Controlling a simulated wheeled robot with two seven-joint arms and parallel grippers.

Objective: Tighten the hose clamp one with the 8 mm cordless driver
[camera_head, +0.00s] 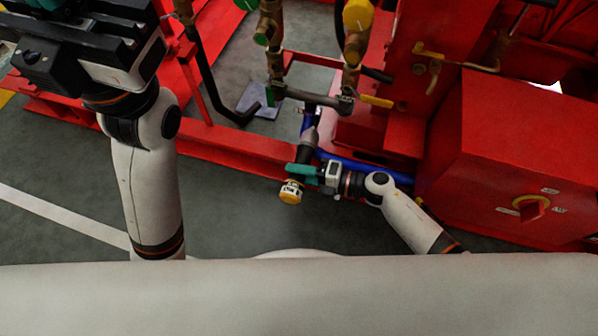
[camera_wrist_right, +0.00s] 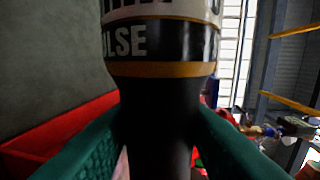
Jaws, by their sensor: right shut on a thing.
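My right gripper (camera_head: 305,170) is shut on the cordless driver (camera_head: 308,140), with its teal fingers around the dark grip. The driver's yellow-and-white base (camera_head: 291,191) is towards me, and its dark nose points up the picture towards a short dark hose (camera_head: 312,98). In the right wrist view the driver (camera_wrist_right: 160,90) stands between the teal fingers, with a black-and-white labelled band and orange rings. The hose runs between two brass valve pipes. Its clamps are too small to tell apart, as is any contact with the driver tip. My left gripper (camera_head: 40,5) is partly cut off at the upper left.
A red frame beam (camera_head: 230,155) crosses below the hose. A blue pipe (camera_head: 365,167) runs behind my right wrist. A red box with a switch (camera_head: 530,208) stands at right. Yellow-handled valves (camera_head: 357,14) rise above the hose. Grey floor (camera_head: 60,165) is open at left.

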